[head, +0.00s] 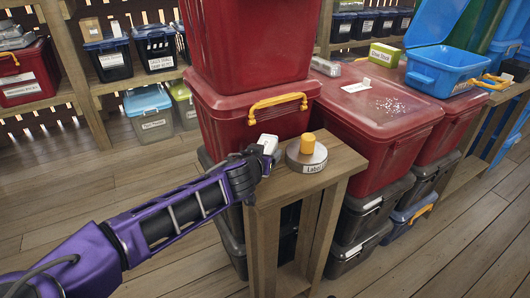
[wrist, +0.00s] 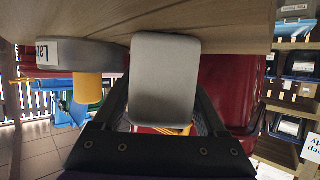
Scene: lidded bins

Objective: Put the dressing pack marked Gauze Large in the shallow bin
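A small white pack (head: 268,143) with rounded corners is at the left corner of a small wooden stand (head: 335,162). It fills the gap between my fingers in the wrist view, where it looks pale grey (wrist: 165,80). My gripper (head: 262,155) appears shut on it, with a finger along each side. No writing shows on the pack, so I cannot read Gauze Large. A blue bin (head: 440,72) with its lid raised stands at the far right; its inside is partly visible. I cannot read a label naming the shallow bin.
A round grey piece with a yellow knob (head: 306,153) sits beside the pack on the stand. Stacked red bins (head: 250,112) rise right behind my gripper. More closed red bins (head: 375,120) stand to the right. Wooden floor (head: 450,240) is clear in front.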

